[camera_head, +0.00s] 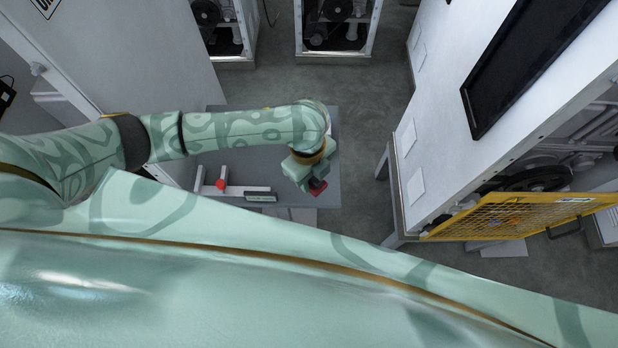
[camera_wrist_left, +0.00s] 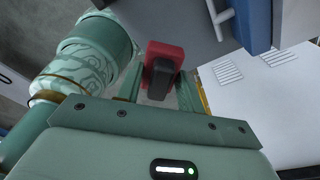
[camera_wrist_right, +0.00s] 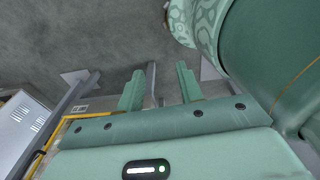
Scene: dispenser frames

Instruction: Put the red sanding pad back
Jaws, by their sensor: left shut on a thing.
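My left gripper (camera_head: 311,182) is shut on the red sanding pad (camera_head: 319,191) and holds it above the right part of a grey tabletop (camera_head: 270,165). In the left wrist view the red pad (camera_wrist_left: 165,48) and its black grip (camera_wrist_left: 162,76) show between the fingertips. I cannot tell the exact height of the pad above the table. My right gripper (camera_wrist_right: 158,92) shows only in its wrist view; its two fingers are apart with nothing between them, over grey floor.
A pale rail frame (camera_head: 235,189) with a red piece (camera_head: 221,184) stands on the table, left of the pad. A white cabinet with a dark panel (camera_head: 520,60) and a yellow mesh guard (camera_head: 510,217) stand at right. Grey floor (camera_head: 365,120) is open between table and cabinet.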

